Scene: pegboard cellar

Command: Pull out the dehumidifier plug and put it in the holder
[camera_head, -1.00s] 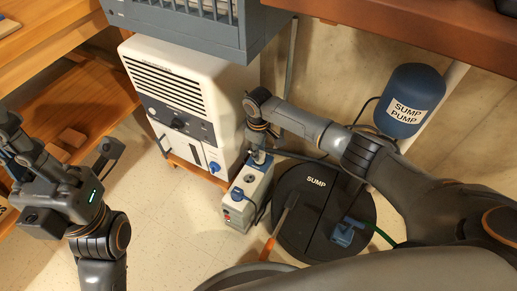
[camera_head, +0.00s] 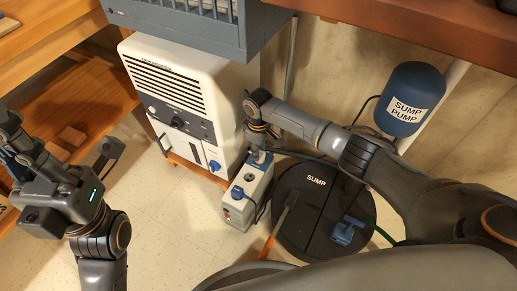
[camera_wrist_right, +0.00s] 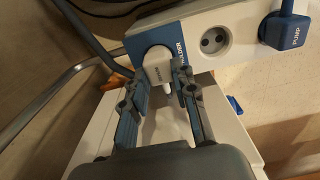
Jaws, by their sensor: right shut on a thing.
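In the head view my right gripper (camera_head: 258,150) reaches down to the far end of the strip (camera_head: 238,210) and mostly hides the plug.
The middle socket (camera_wrist_right: 214,41) is empty, and a blue PUMP plug (camera_wrist_right: 287,28) fills the other end. The dark sump cover (camera_head: 318,205) lies right of the strip, with a blue object (camera_head: 346,232) on it. A blue sump pump tank (camera_head: 408,98) stands behind. Floor at left is clear.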

